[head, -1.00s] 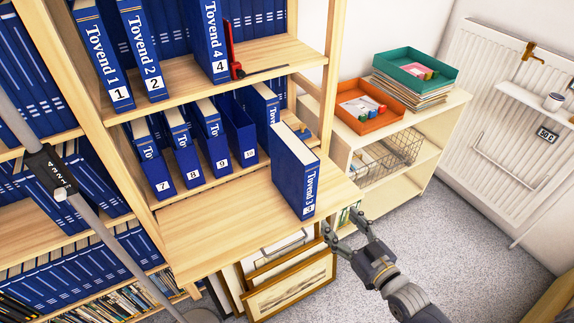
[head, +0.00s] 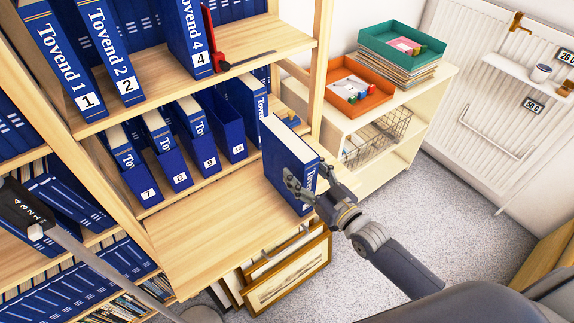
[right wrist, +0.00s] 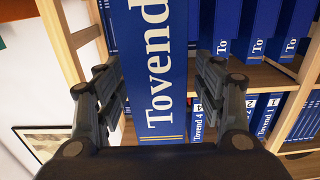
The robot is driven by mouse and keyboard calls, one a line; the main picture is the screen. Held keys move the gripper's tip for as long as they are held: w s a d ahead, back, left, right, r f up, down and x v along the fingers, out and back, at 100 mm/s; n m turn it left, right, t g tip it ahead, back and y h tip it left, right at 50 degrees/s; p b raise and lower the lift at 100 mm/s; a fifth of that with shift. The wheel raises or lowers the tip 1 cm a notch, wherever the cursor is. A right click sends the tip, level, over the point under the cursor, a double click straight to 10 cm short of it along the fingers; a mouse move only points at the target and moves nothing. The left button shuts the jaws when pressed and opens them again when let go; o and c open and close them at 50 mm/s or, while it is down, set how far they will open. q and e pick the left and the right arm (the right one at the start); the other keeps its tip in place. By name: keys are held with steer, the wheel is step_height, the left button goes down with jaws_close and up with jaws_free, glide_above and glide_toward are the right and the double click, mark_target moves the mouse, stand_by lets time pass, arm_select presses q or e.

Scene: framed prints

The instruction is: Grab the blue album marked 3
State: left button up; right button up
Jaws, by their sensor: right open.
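The blue album marked 3 (head: 287,165) stands upright on the pull-out shelf board (head: 205,245), near its right end. Its lower spine and number are hidden behind my right gripper (head: 306,188) in the head view. My right gripper is open, with one finger on each side of the album's spine. In the right wrist view the album's spine reads "Tovend" (right wrist: 155,70) and fills the space between the open fingers (right wrist: 160,95). I cannot tell whether the fingers touch it. My left gripper is not seen.
Albums 7 to 10 (head: 180,158) stand behind the board; albums 1, 2 and 4 (head: 108,50) stand on the shelf above. A red bookend (head: 210,40) is beside album 4. Framed prints (head: 285,275) lean below. A low cabinet (head: 430,100) with trays stands right.

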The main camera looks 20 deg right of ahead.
steer(key=p+x, duration=0.1)
steer(key=x, duration=0.4)
steer(key=shift+w+d+r+p, duration=0.1)
steer(key=shift+r+p, duration=0.15)
steer(key=shift+p, duration=0.15)
steer(key=shift+c, duration=1.4)
jaws_close()
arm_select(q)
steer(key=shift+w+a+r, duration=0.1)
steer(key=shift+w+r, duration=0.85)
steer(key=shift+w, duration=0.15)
arm_select(e)
steer(key=shift+w+r, duration=0.1)
steer(key=shift+r, duration=0.1)
